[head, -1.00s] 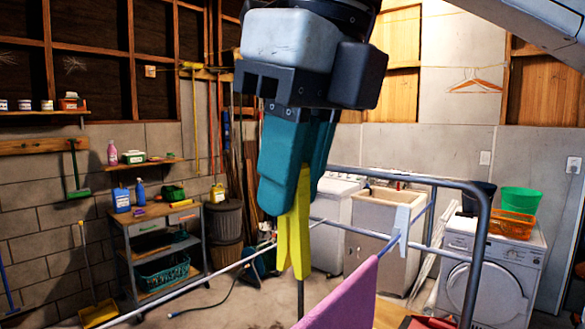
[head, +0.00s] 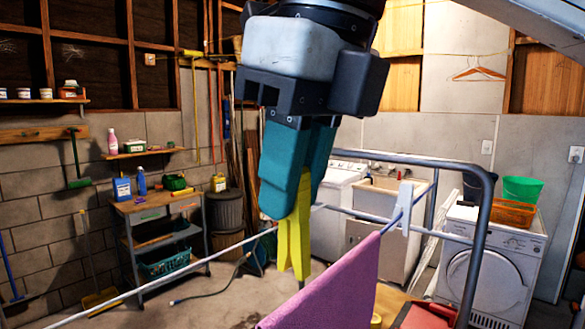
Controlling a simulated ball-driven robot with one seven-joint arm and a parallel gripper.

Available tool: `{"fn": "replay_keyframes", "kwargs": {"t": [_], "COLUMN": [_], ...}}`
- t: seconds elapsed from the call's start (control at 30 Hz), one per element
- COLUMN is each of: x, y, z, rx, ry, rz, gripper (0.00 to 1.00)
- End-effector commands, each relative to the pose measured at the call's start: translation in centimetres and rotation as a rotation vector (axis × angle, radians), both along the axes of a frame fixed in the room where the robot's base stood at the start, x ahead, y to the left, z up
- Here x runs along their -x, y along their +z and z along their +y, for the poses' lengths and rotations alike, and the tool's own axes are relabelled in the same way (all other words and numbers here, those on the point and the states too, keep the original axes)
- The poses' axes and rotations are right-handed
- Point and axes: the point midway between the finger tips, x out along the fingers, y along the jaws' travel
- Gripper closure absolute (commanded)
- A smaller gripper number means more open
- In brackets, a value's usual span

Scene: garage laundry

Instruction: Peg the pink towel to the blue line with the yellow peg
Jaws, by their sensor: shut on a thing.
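My gripper (head: 294,205) has teal fingers and is shut on the yellow peg (head: 293,250). The peg points down, its lower end free. The pink towel (head: 325,288) hangs at the lower middle, to the right of and below the peg, its lower part cut off by the picture's bottom edge. The blue line (head: 416,199) runs down and left to the towel's upper edge, where the cloth hides it.
A grey tube frame (head: 482,230) stands at right, with a pale rail (head: 150,284) crossing behind my gripper. A red item (head: 425,316) and a small yellow thing (head: 376,320) are low at right. A cart (head: 165,235), sink and washer stand farther back.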

Motion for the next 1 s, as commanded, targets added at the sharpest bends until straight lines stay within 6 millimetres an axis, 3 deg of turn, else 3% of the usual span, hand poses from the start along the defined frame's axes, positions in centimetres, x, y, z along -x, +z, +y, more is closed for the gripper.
{"fn": "replay_keyframes", "kwargs": {"t": [1.0], "x": [0.0], "y": [-4.8], "z": [0.0], "rx": [0.0], "ry": [-0.001], "rz": [0.0], "gripper": [1.0]}}
